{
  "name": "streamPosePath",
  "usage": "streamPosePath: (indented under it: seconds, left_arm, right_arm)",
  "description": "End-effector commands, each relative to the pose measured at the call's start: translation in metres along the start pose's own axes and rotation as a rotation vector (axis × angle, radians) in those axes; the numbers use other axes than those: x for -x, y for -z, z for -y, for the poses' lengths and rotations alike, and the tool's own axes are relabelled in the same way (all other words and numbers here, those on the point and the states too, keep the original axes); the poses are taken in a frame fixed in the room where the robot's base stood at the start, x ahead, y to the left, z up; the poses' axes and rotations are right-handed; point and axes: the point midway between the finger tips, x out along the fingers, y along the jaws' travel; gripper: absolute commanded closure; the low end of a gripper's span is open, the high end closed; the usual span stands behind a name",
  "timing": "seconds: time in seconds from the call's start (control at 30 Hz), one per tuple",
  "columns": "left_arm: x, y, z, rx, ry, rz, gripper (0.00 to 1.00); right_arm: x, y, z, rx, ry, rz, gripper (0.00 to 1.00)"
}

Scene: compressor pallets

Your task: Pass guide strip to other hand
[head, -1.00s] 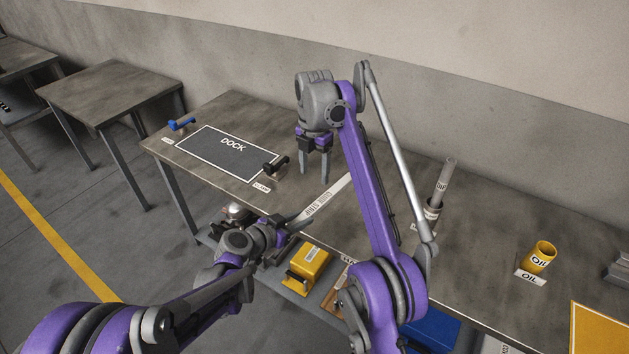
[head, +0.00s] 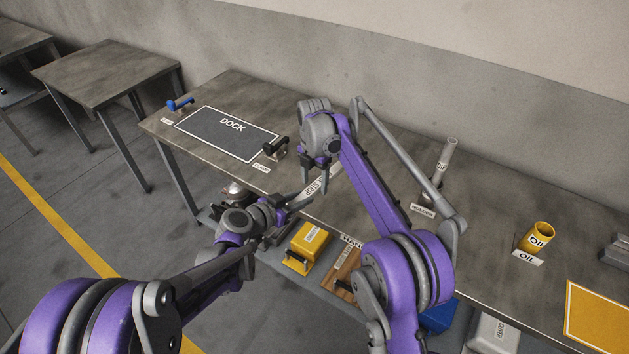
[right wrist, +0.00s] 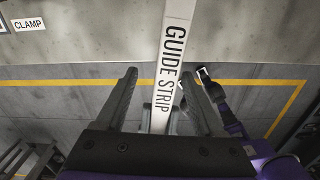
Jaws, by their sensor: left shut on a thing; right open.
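The guide strip (head: 321,184) is a long pale flat bar with dark lettering. My left gripper (head: 300,200) is shut on its near end and holds it out toward the table. In the right wrist view the strip (right wrist: 172,60) runs lengthwise through the middle, between the fingers of my right gripper (right wrist: 168,88). That gripper is open, with a gap on both sides of the strip.
The dock mat (head: 226,134) lies on the table with a blue clamp (head: 180,104) and a black clamp (head: 276,148) at its sides. A yellow box (head: 308,246) is below the front edge. A yellow oil cup (head: 540,236) stands at right.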

Motion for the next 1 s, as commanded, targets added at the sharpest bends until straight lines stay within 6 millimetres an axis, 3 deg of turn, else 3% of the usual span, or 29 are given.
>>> streamPosePath:
  seconds: [0.27,0.67,0.9,0.93,1.0]
  left_arm:
    - [0.0,0.0003,0.0,0.0,0.0,-0.001,1.0]
    - [-0.0002,0.0003,-0.0016,0.0,-0.004,0.0,1.0]
    - [-0.0004,0.0002,-0.0041,-0.001,-0.01,0.0,1.0]
    - [-0.0005,0.0002,-0.0043,-0.001,-0.011,0.0,0.59]
    - [-0.0005,0.0002,-0.0042,-0.001,-0.01,0.0,0.46]
  right_arm:
    - [-0.0015,-0.0001,0.0,0.0,0.0,0.0,0.3]
    - [-0.0013,0.0001,-0.001,0.0,-0.003,0.001,0.98]
    - [-0.0014,0.0005,-0.0024,0.002,-0.006,0.001,1.0]
    - [-0.0011,0.0007,-0.0024,0.002,-0.006,0.001,1.0]
    - [-0.0011,0.0009,-0.0024,0.002,-0.006,0.001,1.0]
